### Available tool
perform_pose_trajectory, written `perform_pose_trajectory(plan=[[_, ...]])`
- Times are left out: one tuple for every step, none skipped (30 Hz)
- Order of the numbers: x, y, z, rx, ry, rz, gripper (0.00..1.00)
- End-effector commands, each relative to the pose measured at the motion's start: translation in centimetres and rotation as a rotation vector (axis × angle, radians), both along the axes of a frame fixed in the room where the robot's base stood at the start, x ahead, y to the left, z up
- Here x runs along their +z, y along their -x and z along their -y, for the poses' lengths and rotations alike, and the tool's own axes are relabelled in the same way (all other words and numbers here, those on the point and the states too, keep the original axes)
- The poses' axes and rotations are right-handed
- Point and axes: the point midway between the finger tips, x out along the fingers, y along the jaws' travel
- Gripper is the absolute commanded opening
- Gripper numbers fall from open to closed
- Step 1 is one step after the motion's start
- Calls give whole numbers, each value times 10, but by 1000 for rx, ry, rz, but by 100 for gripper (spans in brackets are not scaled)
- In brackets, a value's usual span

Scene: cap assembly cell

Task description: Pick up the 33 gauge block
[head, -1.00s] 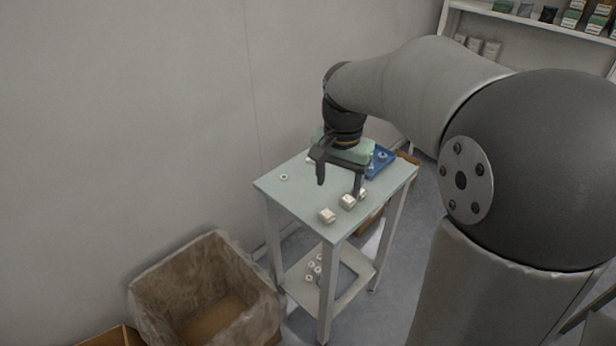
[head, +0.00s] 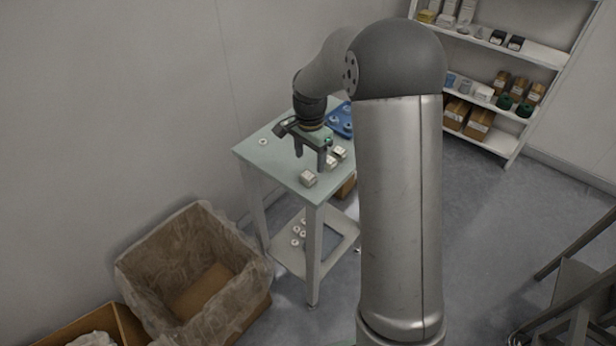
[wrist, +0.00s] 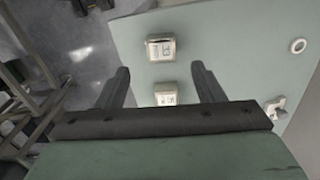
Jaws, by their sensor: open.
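Small white gauge blocks stand on the pale green table. One (wrist: 160,48) lies beyond my fingertips in the wrist view; its dark marking looks like 33, but it is too small to be sure. In the head view it appears to be the block (head: 308,178) closest to the front corner. A second block (wrist: 166,93) lies below it in the wrist view, in the gap between my fingers as seen; its marking is unclear. My gripper (wrist: 160,70) is open and empty above the table; it also shows in the head view (head: 311,161).
The table (head: 268,158) has a lower shelf with several white rings. A white ring (wrist: 298,46) and a small metal-and-white part (wrist: 275,108) lie to the right in the wrist view. A blue tray (head: 341,120) is behind; a lined carton (head: 190,265) stands left.

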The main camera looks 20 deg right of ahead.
Motion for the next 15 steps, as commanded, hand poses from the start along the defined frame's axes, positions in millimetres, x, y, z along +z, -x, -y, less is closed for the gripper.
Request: perform_pose_trajectory(plan=[[-4, 0, 0, 0, 0, -1, 62], [-5, 0, 0, 0, 0, -1, 62], [-7, 0, 0, 0, 0, -1, 62], [-9, 1, -1, 0, -1, -2, 62], [-11, 1, -1, 0, -1, -2, 62], [-14, 1, -2, 0, -1, -2, 62], [-18, 1, -2, 0, -1, -3, 62], [-22, 1, -3, 1, -1, -4, 62], [-28, 1, -3, 1, -1, -5, 62], [-33, 1, -4, 1, -1, -5, 62], [-38, 2, -5, 0, -1, -4, 62], [-44, 1, -5, -1, -1, -4, 62], [-48, 1, -5, -1, -1, -3, 62], [-51, 1, -5, 0, -1, -3, 62], [-55, 1, -5, 0, -1, -3, 62]])
